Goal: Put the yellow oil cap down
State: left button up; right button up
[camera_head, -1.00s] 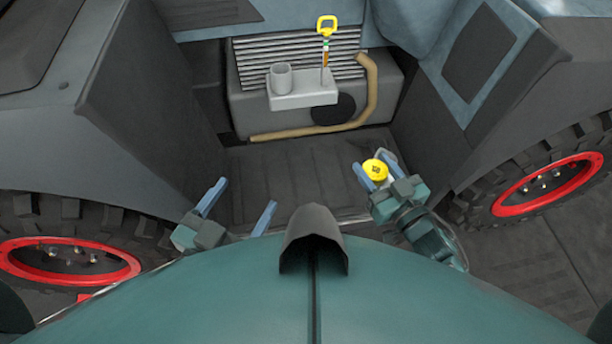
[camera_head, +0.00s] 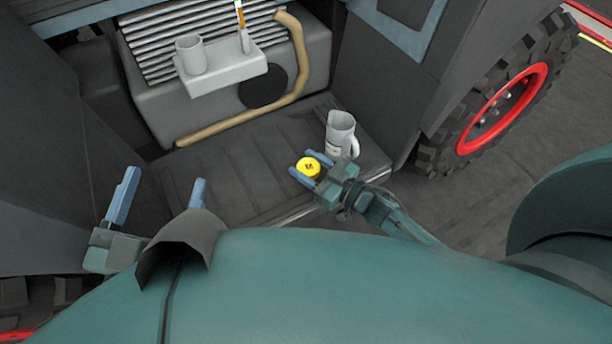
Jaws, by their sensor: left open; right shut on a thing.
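The yellow oil cap (camera_head: 308,167) is a small round yellow disc with a dark mark on top. My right gripper (camera_head: 309,168) is shut on it, with a blue finger on each side. They are over the right part of the dark ribbed floor of the engine bay; I cannot tell the height of the cap above it. My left gripper (camera_head: 160,193) is open and empty at the left, its blue fingers wide apart and pointing up.
A white jug (camera_head: 340,136) with a handle stands just beyond my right gripper. A wheel (camera_head: 500,105) is at right.

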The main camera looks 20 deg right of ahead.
notch_tip(320, 180, down, 3)
jog(key=shift+b, duration=0.85)
jog(key=shift+f, duration=0.2)
pick_arm(q)
jog(key=shift+w+r+m+t+h, duration=0.2)
jog(key=shift+r+m+t+h, duration=0.1)
jog(key=shift+r+t+h, duration=0.15)
pick_arm(e)
jog(key=shift+r, duration=0.15)
